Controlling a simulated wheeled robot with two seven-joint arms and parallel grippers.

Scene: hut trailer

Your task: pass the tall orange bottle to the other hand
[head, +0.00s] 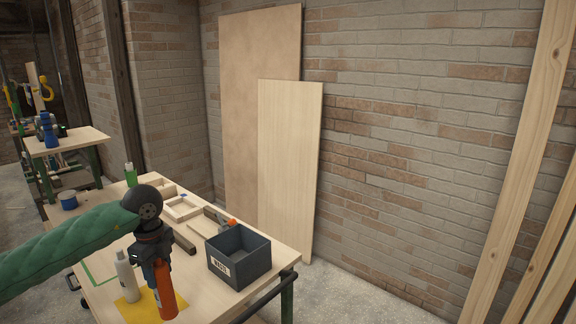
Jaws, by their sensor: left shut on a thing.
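The tall orange bottle (165,293) is upright in the head view, at the lower left over the workbench. My left gripper (161,266) comes down from the left and is shut on the bottle's upper part, hiding its top. The bottle's lower end overlaps a yellow sheet (134,309) on the bench; I cannot tell whether it touches it. My right gripper is not in view.
A white bottle (126,276) stands just left of the orange one. A dark labelled box (238,256) stands at the bench's right. Wooden frames (182,208), a tool with an orange part (231,222) and a green bottle (130,174) are farther back. Boards lean on the brick wall.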

